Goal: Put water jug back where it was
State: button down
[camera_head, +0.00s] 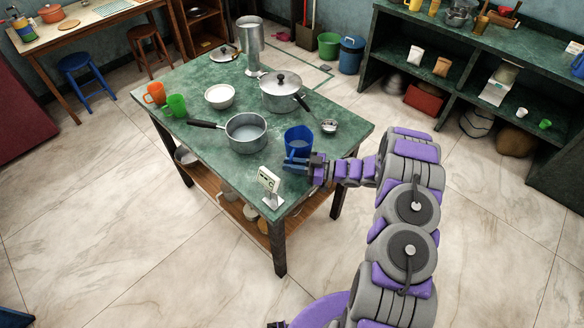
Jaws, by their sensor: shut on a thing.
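The water jug is a blue, open-topped jug (298,141) near the front right part of the green table. It looks upright, at or just above the table top; I cannot tell whether it touches. My gripper (297,164) is at the near side of the jug and is shut on it, probably at its handle. The fingertips partly hide the jug's lower near side.
On the green table (188,83), an open saucepan (246,133) stands left of the jug and a lidded pot (281,92) behind it. A small metal bowl (329,126) is close on the right. A small sign (268,181) stands at the near edge.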

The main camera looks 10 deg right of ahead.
jog(key=shift+f, duration=0.35)
jog(key=shift+r, duration=0.1)
jog(key=c, duration=1.1)
grip_release()
